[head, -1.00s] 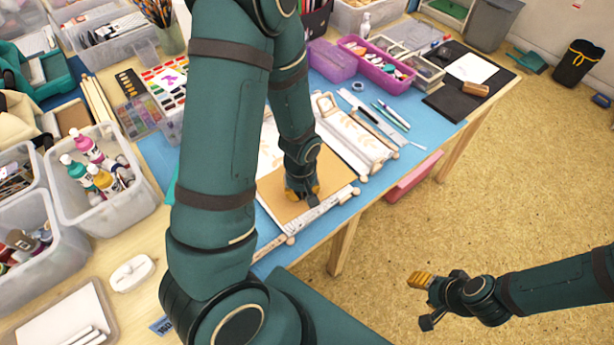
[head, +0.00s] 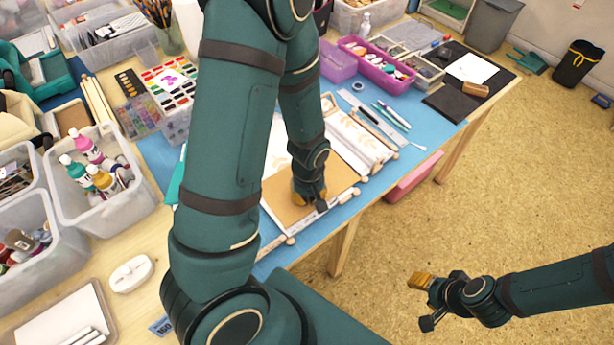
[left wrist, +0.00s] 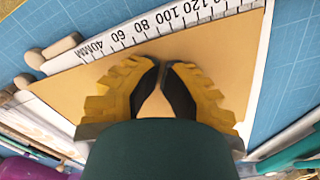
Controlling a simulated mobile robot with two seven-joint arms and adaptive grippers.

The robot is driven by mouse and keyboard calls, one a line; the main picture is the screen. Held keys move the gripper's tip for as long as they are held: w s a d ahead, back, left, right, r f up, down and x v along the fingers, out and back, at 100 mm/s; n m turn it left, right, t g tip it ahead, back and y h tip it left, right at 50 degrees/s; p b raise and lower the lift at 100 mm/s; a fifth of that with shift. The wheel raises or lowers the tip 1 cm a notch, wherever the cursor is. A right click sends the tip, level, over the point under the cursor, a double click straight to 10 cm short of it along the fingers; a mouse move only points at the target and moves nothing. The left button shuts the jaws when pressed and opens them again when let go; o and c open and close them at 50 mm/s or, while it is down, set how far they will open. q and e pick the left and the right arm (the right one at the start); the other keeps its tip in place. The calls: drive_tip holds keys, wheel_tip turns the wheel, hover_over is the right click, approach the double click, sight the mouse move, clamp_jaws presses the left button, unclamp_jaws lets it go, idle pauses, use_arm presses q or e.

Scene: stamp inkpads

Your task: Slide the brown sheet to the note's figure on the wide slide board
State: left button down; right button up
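The brown sheet (head: 285,197) lies on the white wide slide board (head: 349,163) at the table's front edge. In the left wrist view the brown sheet (left wrist: 75,88) lies along a printed scale (left wrist: 150,28) marked in millimetres, with 40 to 120 readable. My left gripper (head: 314,203) is down at the sheet. In the left wrist view its yellow fingers (left wrist: 162,68) have their dark tips almost together over the sheet, with nothing seen between them. My right gripper (head: 424,301) is open and empty over the floor. A small card (head: 161,326) at the lower left bears a figure, perhaps 160.
A ruler and pens (head: 388,117) lie on the blue mat right of the board. A pink tray (head: 372,62) stands behind. Bins of paint bottles (head: 98,185) fill the left. Wooden pegs (left wrist: 62,45) stand out beside the scale.

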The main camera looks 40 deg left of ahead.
use_arm(q)
drive_tip(key=shift+d, duration=0.2)
drive_tip(key=shift+w+d, duration=0.1)
drive_tip(key=shift+d, duration=0.3)
drive_tip(key=shift+d, duration=0.15)
idle(0.4)
drive_tip(key=shift+d+f, duration=0.1)
drive_tip(key=shift+d, duration=0.15)
drive_tip(key=shift+d, duration=0.1)
drive_tip(key=shift+w+d, duration=0.15)
drive_tip(key=shift+d, duration=0.35)
idle(0.6)
drive_tip(key=shift+d+r, duration=0.2)
drive_tip(key=shift+d, duration=0.2)
drive_tip(key=shift+a, duration=0.1)
drive_tip(key=shift+w, duration=0.15)
